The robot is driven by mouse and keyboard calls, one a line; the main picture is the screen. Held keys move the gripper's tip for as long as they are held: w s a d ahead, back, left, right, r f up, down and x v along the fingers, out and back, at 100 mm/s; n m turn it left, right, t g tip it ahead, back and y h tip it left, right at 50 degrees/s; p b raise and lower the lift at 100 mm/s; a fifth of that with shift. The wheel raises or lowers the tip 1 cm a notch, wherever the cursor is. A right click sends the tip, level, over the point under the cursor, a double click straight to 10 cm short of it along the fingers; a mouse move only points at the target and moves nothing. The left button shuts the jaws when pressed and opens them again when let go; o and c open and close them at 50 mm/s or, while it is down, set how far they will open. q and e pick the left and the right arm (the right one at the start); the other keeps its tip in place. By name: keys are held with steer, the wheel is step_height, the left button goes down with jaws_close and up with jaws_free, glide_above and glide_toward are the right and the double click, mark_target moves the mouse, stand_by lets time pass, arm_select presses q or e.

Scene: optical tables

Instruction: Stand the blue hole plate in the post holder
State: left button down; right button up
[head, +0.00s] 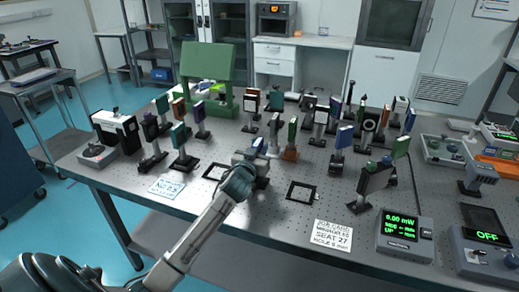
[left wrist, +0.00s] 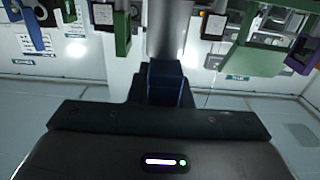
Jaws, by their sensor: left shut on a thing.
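My left gripper (head: 250,163) reaches in over the near middle of the optical table and is shut on a small blue item, which I take to be the blue hole plate (head: 257,146). The gripper hides most of it. In the left wrist view a dark blue block (left wrist: 165,85) sits at the gripper, with a grey cylinder (left wrist: 170,28) beyond it. I cannot tell which of the several dark holders is the post holder; one dark base stands right at the gripper. My right gripper is not in view.
Many mounted plates on posts crowd the optical table (head: 262,225), such as a blue one (head: 345,136). Two flat black frames lie left and right of my gripper, one at the right (head: 301,192). A job card (head: 332,236) and power meter (head: 404,234) lie near the front edge.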

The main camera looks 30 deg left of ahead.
arm_select(q)
steer(key=shift+f, duration=0.15)
steer(key=c, duration=1.3)
jaws_free()
steer(key=shift+r, duration=0.25)
steer(key=shift+s+f, duration=0.15)
steer(key=shift+s, duration=0.2)
steer(key=b+v, duration=0.3)
steer(key=v, duration=0.8)
steer(key=shift+s+d, duration=0.2)
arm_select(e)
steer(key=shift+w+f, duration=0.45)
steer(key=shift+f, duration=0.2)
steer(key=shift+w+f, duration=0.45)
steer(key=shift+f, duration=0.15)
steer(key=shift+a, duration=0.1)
